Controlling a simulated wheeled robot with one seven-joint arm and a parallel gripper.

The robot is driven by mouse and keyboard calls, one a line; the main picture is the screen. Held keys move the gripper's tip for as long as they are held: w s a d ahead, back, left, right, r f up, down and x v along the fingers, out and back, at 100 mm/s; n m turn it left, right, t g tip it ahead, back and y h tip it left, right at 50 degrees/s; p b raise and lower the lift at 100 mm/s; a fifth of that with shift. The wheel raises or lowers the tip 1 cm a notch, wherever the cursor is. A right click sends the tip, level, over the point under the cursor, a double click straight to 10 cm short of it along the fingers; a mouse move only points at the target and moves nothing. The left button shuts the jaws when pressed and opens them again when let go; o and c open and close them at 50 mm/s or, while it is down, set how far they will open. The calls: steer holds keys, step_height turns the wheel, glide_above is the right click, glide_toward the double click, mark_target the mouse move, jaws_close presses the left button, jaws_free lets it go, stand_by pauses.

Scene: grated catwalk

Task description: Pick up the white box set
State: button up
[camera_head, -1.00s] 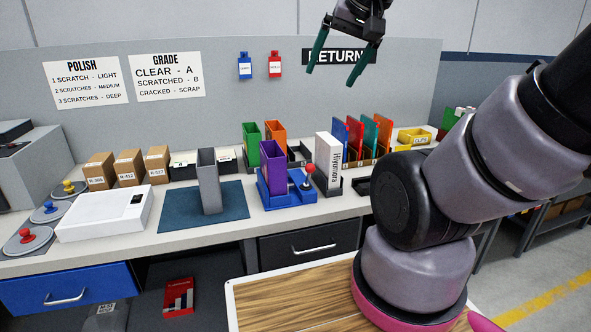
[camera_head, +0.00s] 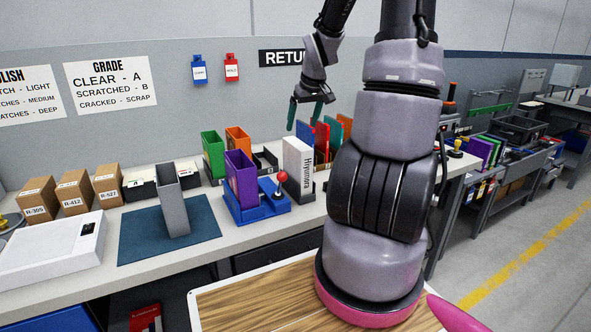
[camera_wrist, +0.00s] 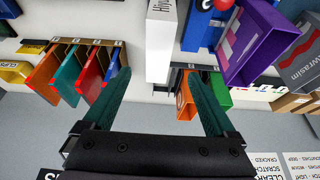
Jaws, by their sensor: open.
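The white box set (camera_head: 297,158), with dark lettering down its spine, stands upright in a small black holder (camera_head: 297,190) on the workbench. In the wrist view the white box set (camera_wrist: 161,42) shows upside down, ahead of and between the two fingers. My gripper (camera_head: 304,121) is open and empty, its green fingers pointing down above and slightly behind the box. In the wrist view my gripper (camera_wrist: 160,80) has its fingers wide apart, with the box beyond the tips and not touched.
A blue base (camera_head: 262,208) with a purple bin (camera_head: 241,178) and a red-knobbed stick stands left of the box. Green (camera_head: 213,155) and orange (camera_head: 238,143) bins stand behind. Colored panels in a rack (camera_head: 335,135) stand close on the right. A grey bin (camera_head: 172,200) stands on a blue mat (camera_head: 135,240).

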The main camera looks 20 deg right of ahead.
mark_target(298, 143)
steer(key=x, duration=0.9)
steer(key=shift+w+d+f, duration=0.1)
steer(key=shift+w+d, duration=0.05)
steer(key=shift+w, duration=0.05)
steer(key=shift+w+f, duration=0.15)
steer(key=shift+f, duration=0.25)
steer(key=shift+f, duration=0.25)
jaws_close()
